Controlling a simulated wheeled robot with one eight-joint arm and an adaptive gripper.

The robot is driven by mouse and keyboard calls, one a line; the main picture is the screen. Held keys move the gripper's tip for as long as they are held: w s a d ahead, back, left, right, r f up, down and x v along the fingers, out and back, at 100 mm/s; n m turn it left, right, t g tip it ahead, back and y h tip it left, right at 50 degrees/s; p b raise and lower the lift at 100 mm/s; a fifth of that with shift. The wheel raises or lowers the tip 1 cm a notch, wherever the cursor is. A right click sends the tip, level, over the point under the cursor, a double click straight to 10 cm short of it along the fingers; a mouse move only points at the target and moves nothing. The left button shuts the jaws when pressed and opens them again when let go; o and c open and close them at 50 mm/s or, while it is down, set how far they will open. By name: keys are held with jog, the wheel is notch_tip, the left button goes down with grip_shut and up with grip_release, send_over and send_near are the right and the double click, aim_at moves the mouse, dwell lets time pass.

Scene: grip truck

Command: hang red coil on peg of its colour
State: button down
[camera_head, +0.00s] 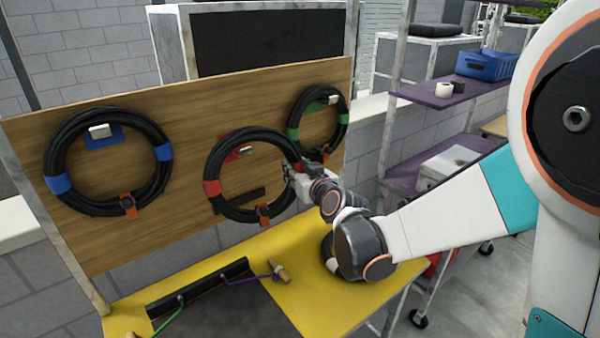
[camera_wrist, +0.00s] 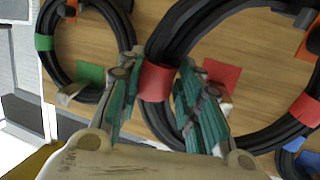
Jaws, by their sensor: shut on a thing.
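The red coil (camera_head: 216,165) is a black cable ring with red bands and an orange clip. It is upright in front of the wooden board, between the other coils. My gripper (camera_head: 292,170) is shut on its right side. In the wrist view the fingers (camera_wrist: 158,100) straddle the coil at a red band (camera_wrist: 155,82). The red peg plate (camera_head: 237,155) with its pale peg (camera_head: 246,151) shows inside the ring, below its top; the plate also shows in the wrist view (camera_wrist: 222,74). I cannot tell whether the ring rests on the peg or stands off the board.
A blue-banded coil (camera_head: 60,150) hangs at the board's left, around a blue plate. A green-banded coil (camera_head: 343,105) hangs at the right, close to my gripper. Below is a yellow table (camera_head: 300,250) with a dark rail and cords. Purple shelves (camera_head: 450,98) stand at the right.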

jog(key=w+a+f+b, duration=0.3)
jog(key=w+a+f, duration=0.1)
jog(key=w, duration=0.4)
jog(key=shift+w+a+f, duration=0.15)
jog(key=shift+a+f, duration=0.1)
jog(key=shift+a, duration=0.55)
dwell(1.4)
jog(key=shift+f, duration=0.1)
dwell(0.6)
jog(key=c, duration=1.1)
grip_release()
jog(key=shift+o, duration=0.2)
jog(key=shift+f, duration=0.1)
